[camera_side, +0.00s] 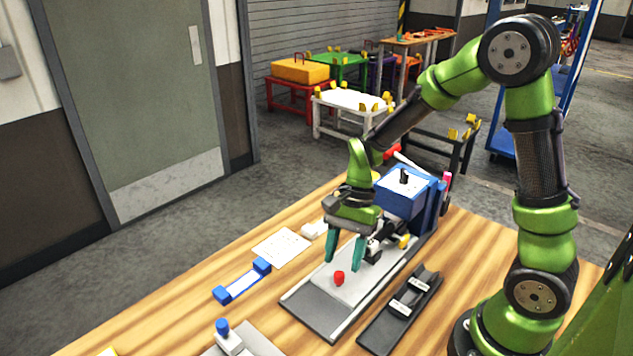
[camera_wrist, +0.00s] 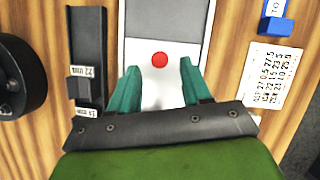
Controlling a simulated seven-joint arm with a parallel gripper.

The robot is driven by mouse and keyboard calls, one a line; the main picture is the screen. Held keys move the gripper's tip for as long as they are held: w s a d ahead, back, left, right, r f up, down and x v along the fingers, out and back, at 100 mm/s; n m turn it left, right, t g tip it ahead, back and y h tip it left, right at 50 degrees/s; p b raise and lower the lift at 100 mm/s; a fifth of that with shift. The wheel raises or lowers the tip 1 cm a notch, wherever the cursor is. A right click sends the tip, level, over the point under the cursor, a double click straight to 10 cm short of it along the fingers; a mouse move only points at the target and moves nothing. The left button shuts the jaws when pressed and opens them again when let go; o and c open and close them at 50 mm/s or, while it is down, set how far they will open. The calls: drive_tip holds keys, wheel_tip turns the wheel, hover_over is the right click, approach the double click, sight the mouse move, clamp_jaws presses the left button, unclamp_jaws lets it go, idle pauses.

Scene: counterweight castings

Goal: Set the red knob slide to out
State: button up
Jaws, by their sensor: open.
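The red knob (camera_side: 339,278) stands up from a pale slide plate (camera_side: 322,290), which lies in a grey track (camera_side: 320,318) on the wooden table. In the wrist view the red knob (camera_wrist: 159,60) is just beyond my fingertips, about midway between them sideways. My gripper (camera_side: 344,262) is open, with teal fingers pointing down close to the knob in the side view. The wrist view shows the open gripper (camera_wrist: 159,72) with both fingers apart and nothing between them. I cannot tell the exact height of the fingertips over the plate.
A blue machine block (camera_side: 403,195) stands at the track's far end. A dark rail with labels (camera_side: 410,295) lies right of the track. A blue-ended holder (camera_side: 242,282) and a printed card (camera_side: 281,247) lie left. A blue-knobbed piece (camera_side: 224,332) is at the front.

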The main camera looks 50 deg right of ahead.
sight(340, 273)
drive_tip(key=shift+x, duration=1.95)
clamp_jaws()
